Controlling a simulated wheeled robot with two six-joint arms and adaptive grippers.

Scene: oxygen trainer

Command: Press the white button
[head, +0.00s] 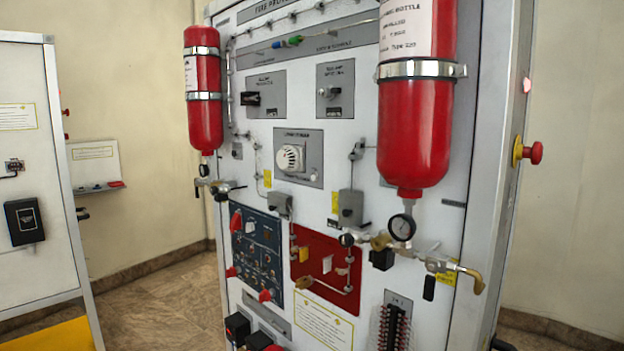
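A grey-white trainer panel (345,115) stands upright in front of me, turned at an angle. A round white ribbed fitting (291,158) sits on a grey plate at its middle. A small white rectangular piece (326,264) shows on the red sub-panel (345,247) lower down. I cannot tell which of these, if either, is the white button. Neither of my grippers is in the head view.
Two red bottles, a smaller left one (204,115) and a larger right one (415,130), stick out from the panel. A brass pipe with a gauge (402,227) projects below the right one. A red mushroom button (534,153) is on the right side. Floor (165,300) is clear at left.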

